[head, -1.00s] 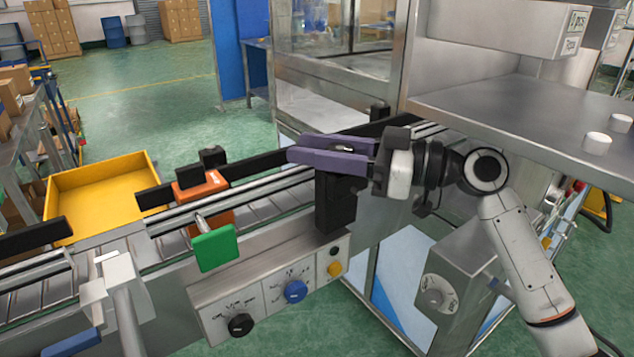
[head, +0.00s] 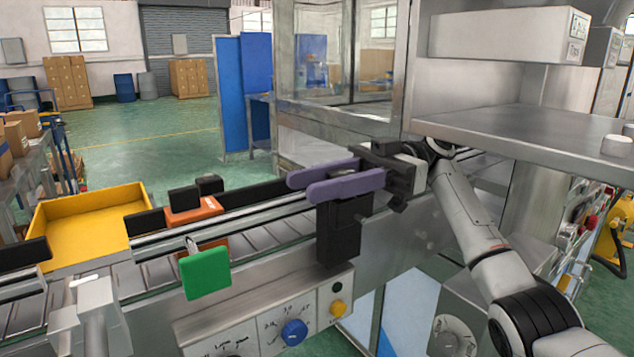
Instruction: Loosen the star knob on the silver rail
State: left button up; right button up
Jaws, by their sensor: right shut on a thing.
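My right gripper (head: 308,184) reaches in from the right with its two purple fingers pointing left, just above the silver rail (head: 262,213). The fingers lie close together above a black block (head: 340,232) on the near side of the rail. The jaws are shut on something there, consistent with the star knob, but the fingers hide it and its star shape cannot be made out. An orange clamp (head: 205,211) with a green plate (head: 205,272) sits further left on the rail. My left gripper is not in view.
A control panel with a blue knob (head: 294,332) and a yellow button (head: 338,308) is below the rail. A yellow tray (head: 60,207) stands behind at left. A steel shelf (head: 540,140) overhangs at right, close above my right arm.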

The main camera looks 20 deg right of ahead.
jog(key=shift+s+n+g+h, duration=0.25)
jog(key=shift+n+g, duration=0.25)
jog(key=shift+g, duration=0.3)
jog(key=shift+d+g, duration=0.1)
jog(key=shift+g, duration=0.2)
jog(key=o, duration=1)
jog(key=shift+o, duration=0.2)
